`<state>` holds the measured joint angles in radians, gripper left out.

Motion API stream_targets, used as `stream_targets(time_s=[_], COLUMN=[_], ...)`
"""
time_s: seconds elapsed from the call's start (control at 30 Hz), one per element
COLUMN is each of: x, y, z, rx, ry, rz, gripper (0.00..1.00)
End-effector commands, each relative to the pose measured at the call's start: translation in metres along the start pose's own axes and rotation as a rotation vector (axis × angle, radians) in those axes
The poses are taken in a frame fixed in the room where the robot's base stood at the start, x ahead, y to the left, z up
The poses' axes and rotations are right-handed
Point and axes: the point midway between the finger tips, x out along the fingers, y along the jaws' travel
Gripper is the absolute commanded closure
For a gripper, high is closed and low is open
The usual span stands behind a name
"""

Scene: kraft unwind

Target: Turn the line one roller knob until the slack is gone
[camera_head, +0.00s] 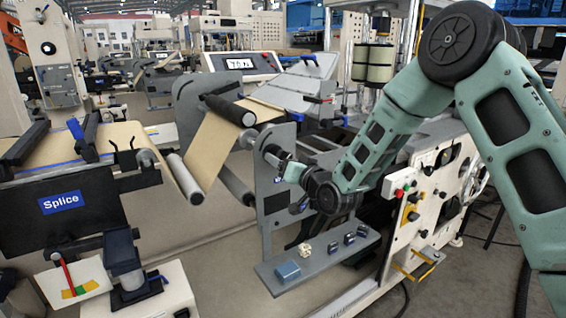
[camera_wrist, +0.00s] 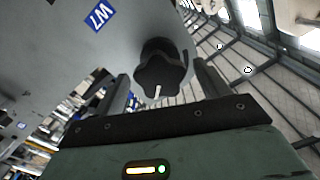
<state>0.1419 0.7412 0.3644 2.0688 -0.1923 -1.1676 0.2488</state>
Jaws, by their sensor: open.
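A black lobed knob (camera_wrist: 160,75) with a white mark on its face shows in the wrist view, on a grey side plate (camera_wrist: 100,50). My gripper (camera_wrist: 163,84) is open, with one dark finger on each side of the knob. A gap shows between the knob and each finger; I cannot tell how deep the fingers reach. In the head view my gripper (camera_head: 281,160) is at the grey roller stand, and the knob is hard to make out. The brown kraft web (camera_head: 210,150) runs from the left table, around a low roller (camera_head: 185,180), up to a black roller (camera_head: 230,108).
A blue label (camera_wrist: 100,15) is on the side plate. A gauge (camera_head: 72,283) with a red pointer and coloured zones stands at lower left, below the Splice table (camera_head: 85,205). A grey shelf (camera_head: 315,262) with several small parts juts out below my gripper.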

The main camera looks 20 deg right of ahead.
Motion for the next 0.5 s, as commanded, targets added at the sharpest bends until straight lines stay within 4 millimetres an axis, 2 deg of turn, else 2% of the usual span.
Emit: stream_targets(time_s=[0.3, 0.5], x=[-0.038, -0.053], y=[0.001, 0.001], z=[0.001, 0.000], rx=[-0.001, -0.001], ry=[0.000, 0.001], rz=[0.001, 0.001], gripper=[0.25, 0.25])
